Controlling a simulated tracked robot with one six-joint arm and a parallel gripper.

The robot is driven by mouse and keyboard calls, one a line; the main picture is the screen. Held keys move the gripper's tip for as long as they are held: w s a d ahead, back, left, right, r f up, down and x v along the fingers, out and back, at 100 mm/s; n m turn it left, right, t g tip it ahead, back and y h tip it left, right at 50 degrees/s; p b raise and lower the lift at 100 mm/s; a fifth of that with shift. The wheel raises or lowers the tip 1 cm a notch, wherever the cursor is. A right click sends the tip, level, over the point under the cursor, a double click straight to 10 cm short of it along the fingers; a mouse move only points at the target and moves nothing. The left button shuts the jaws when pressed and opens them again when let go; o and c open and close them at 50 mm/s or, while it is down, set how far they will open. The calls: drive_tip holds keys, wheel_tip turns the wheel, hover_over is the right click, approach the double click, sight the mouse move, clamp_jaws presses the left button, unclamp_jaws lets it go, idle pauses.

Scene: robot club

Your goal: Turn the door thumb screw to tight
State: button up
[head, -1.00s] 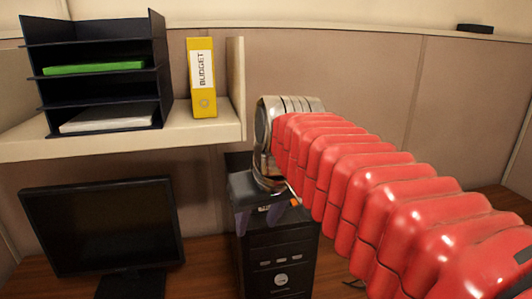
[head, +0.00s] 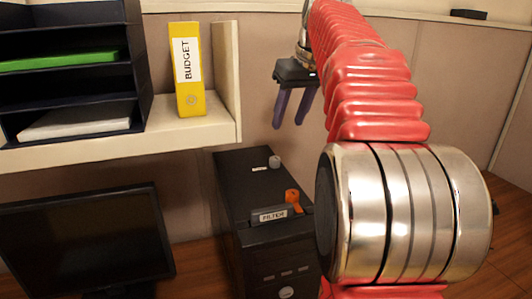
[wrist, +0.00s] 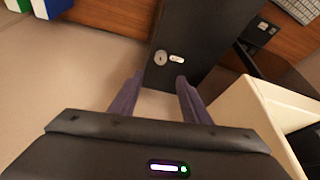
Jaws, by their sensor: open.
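A black computer tower (head: 235,195) stands on the desk. A grey round knob (head: 274,161) sits on its top near the back, with a small white label (head: 259,169) too small to read. Nearer the front, an orange knob (head: 292,197) stands by a dark part labelled FILTER (head: 270,215). I cannot tell for certain which knob is the door thumb screw. My gripper (head: 290,126) is open and empty, purple fingers pointing down, above the tower's back. In the wrist view the grey knob (wrist: 160,58) and its label (wrist: 177,58) show beyond the open fingertips (wrist: 160,76).
A monitor (head: 85,240) stands left of the tower. A beige shelf (head: 190,130) at the left holds a yellow BUDGET binder (head: 187,70) and a dark paper tray (head: 75,80). A partition wall (head: 440,100) is behind. A keyboard (wrist: 301,8) shows in the wrist view.

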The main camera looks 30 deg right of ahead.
sight(275, 158)
idle(0.3)
drive_tip(key=x, duration=1.4)
drive_tip(key=shift+s, duration=0.1)
drive_tip(key=shift+c, duration=0.6)
drive_tip(key=shift+r, duration=0.1)
drive_tip(key=c, duration=0.9)
